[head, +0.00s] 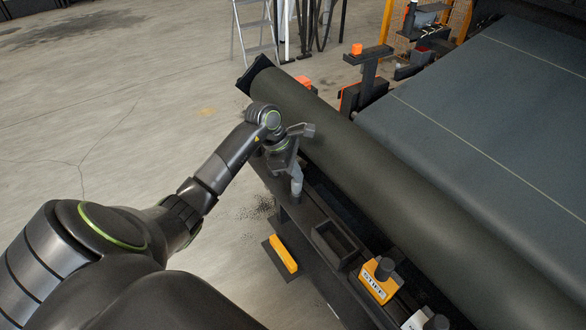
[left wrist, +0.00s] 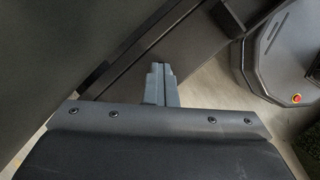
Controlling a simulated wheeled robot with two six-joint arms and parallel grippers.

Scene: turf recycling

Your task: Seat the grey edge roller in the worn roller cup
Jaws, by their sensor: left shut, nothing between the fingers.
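My left gripper (head: 297,190) is shut and empty, pointing down over the dark bench rail beside the long roll. Its closed fingertips also show in the left wrist view (left wrist: 160,70), with nothing between them. A pale block with a dark round top (head: 425,320) is partly cut off at the bottom edge of the head view; I cannot tell whether it is the grey edge roller or a cup. An orange block labelled STIFF (head: 374,284) with a dark cylinder on it stands beside it. I cannot make out a cup marked as worn. My right gripper is not in view.
An open, empty black tray (head: 335,242) lies on the bench between my left gripper and the orange block. A long dark roll (head: 390,185) runs along the bench's right side. An orange bar (head: 283,254) sits low on the left. Concrete floor is clear at left.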

